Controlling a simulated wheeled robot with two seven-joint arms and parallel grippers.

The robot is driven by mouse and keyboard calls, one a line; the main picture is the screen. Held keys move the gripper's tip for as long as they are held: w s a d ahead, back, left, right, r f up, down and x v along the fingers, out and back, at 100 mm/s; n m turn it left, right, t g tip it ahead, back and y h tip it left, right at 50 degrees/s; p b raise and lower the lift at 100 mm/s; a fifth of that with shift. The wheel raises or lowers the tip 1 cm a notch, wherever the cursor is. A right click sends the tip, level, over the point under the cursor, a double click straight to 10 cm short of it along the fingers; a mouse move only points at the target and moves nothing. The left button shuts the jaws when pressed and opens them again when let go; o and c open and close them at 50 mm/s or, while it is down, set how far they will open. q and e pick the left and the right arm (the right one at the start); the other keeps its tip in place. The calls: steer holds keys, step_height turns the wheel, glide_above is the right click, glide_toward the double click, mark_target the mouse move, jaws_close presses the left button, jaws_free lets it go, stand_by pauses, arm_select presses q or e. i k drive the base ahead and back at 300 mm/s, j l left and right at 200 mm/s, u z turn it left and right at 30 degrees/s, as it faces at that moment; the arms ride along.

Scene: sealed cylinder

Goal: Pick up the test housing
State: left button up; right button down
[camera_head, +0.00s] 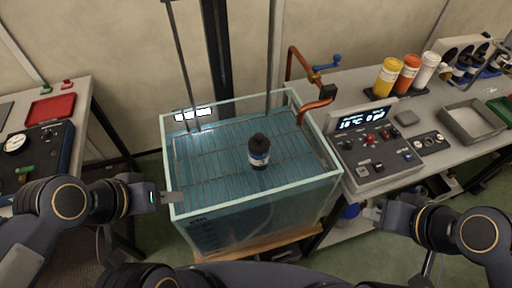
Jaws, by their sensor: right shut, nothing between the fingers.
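A small dark cylinder with a black cap and a pale label, which looks like the test housing (259,152), stands upright on the wire rack in the glass water tank (335,177). My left gripper (178,197) is at the tank's front left corner, apart from the housing; its jaw opening is too small to make out. My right gripper (366,214) is shut and empty, to the right of the tank and below the bench edge. Neither gripper touches the housing.
Two vertical rods (269,60) rise from the rack. A copper pipe with a blue valve (325,64) bends over the tank's back right rim. A control box (372,145), coloured bottles (405,74) and a metal tray (471,122) occupy the right bench. A red tray (50,109) lies at left.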

mark_target(258, 146)
steer(key=k+u, duration=0.1)
steer(key=k, duration=0.55)
steer(key=u, duration=2.2)
steer(key=k+l+u, duration=0.15)
steer(key=l, duration=0.35)
steer(key=k+l+u, duration=0.1)
steer(key=l, duration=0.35)
steer(key=k+l+u, duration=0.15)
steer(key=k+l, duration=0.2)
steer(key=k+l+u, duration=0.15)
steer(key=l, duration=0.35)
steer(key=k, duration=0.1)
